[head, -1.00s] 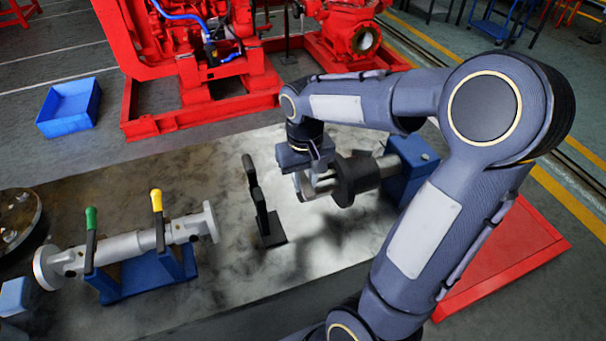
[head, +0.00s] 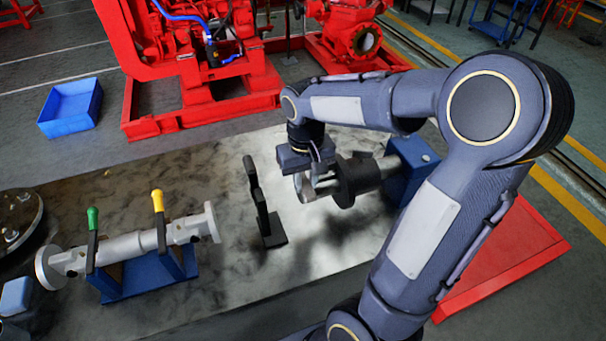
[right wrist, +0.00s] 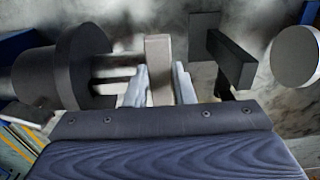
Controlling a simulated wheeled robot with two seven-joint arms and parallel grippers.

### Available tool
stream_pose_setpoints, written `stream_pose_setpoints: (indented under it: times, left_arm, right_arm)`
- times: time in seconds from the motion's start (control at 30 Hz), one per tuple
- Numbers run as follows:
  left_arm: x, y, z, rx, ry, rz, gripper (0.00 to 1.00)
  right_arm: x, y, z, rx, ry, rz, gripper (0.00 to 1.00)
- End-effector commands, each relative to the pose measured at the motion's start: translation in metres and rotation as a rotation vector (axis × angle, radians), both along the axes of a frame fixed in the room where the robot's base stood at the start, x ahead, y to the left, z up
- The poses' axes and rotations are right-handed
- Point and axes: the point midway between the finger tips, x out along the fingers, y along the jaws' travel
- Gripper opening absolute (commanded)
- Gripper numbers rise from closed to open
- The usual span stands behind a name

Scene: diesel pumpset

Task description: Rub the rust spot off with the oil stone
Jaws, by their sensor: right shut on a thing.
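My right gripper (head: 313,184) is shut on the oil stone, a pale grey-beige block (right wrist: 158,62) between its two fingers (right wrist: 159,88) in the right wrist view. The gripper points down at the near end of a grey metal shaft (head: 371,174) with a thick dark collar (head: 349,181). In the right wrist view the shaft's bare stub (right wrist: 112,73) and the collar (right wrist: 75,68) lie just left of the stone. I cannot tell whether stone and shaft touch. No rust spot can be made out. My left gripper is not in view.
A blue block (head: 412,166) holds the shaft's far end. A black upright stand (head: 262,210) is close left of my gripper. Another flanged shaft (head: 135,244) rests on a blue cradle (head: 148,276) with green and yellow handles. Bare bench top (head: 225,265) lies between.

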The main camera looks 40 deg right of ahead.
Motion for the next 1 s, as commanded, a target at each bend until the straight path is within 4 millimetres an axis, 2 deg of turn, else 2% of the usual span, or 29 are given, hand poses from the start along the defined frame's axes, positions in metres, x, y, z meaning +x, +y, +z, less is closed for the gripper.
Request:
stream_pose_setpoints:
  times: [0.17, 0.57, 1.0]
  left_arm:
    - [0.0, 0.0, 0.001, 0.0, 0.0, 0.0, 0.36]
    - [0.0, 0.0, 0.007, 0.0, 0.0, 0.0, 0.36]
    - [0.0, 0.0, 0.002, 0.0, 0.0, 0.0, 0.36]
  right_arm:
    - [0.002, -0.001, 0.0, 0.001, 0.005, 0.0, 0.04]
    - [0.022, -0.007, 0.002, 0.0, 0.001, 0.0, 0.04]
    - [0.001, 0.0, 0.0, 0.0, -0.001, 0.001, 0.04]
